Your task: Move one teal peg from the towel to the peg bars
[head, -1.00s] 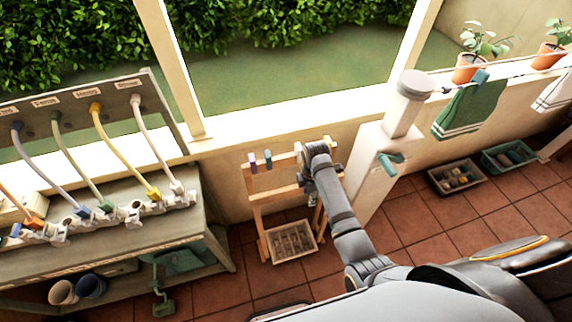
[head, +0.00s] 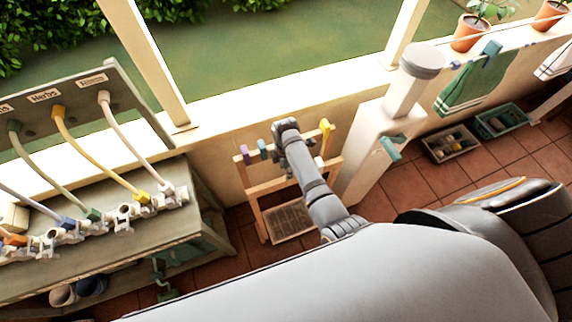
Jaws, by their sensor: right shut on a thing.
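The wooden peg bars (head: 281,183) stand against the low wall. A purple peg (head: 244,153), a teal peg (head: 262,149) and a yellow peg (head: 324,126) sit on the top bar. My right gripper (head: 285,128) is over the top bar, between the teal and yellow pegs. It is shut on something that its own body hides. The green towel (head: 472,85) hangs on the line at the right, with a teal peg (head: 490,48) at its top edge. My left gripper is out of view.
A slatted tray (head: 289,221) lies under the peg bars. A white pillar (head: 385,140) with a teal tap stands just right of them. Two crates (head: 450,143) (head: 500,120) sit on the floor at the right.

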